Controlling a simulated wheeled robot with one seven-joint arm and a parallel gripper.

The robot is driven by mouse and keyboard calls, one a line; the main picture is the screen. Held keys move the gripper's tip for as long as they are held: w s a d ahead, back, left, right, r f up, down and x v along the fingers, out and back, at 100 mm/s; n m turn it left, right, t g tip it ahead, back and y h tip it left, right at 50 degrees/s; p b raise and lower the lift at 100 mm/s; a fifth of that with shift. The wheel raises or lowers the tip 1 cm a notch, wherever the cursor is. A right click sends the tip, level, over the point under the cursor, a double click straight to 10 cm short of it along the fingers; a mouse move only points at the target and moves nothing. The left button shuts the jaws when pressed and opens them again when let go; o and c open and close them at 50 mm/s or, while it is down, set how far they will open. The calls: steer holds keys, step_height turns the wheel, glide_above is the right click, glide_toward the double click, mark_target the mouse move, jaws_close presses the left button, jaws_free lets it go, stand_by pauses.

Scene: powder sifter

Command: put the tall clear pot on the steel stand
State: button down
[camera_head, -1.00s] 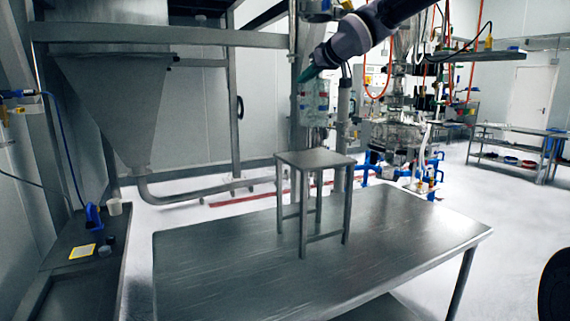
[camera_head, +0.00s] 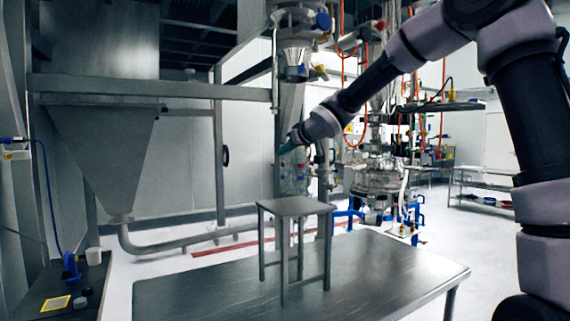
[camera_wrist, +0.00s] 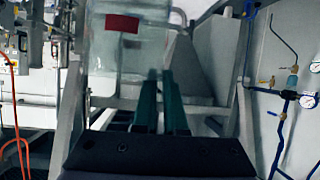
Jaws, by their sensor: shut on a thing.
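The tall clear pot (camera_head: 292,174) hangs below my gripper (camera_head: 288,147). In the wrist view the clear pot (camera_wrist: 130,55) carries a red label, and the green fingers of my gripper (camera_wrist: 160,85) are shut at its lower right as pictured. The steel stand (camera_head: 297,207) is a small square-topped, four-legged stool upright on the steel table. Its top is bare. In the head view the pot shows just above the stand's top, apparently behind it; the exact depth gap is hard to tell.
The steel table (camera_head: 370,270) is clear around the stand. A side bench at left holds a white cup (camera_head: 93,256), a blue item (camera_head: 70,265) and a yellow label (camera_head: 56,303). A large hopper (camera_head: 110,150) and process equipment (camera_head: 380,175) stand behind.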

mark_target(287, 160)
step_height(287, 160, down, 2)
steer(key=shift+a+f, duration=0.1)
steer(key=shift+f, duration=0.75)
steer(key=c, duration=1)
jaws_free()
steer(key=shift+f, duration=0.15)
steer(key=shift+d+r, duration=0.25)
steer(key=v, duration=1.1)
steer(key=shift+s+d+r, duration=0.15)
steer(key=shift+s+d, duration=0.05)
steer(key=shift+s, duration=0.15)
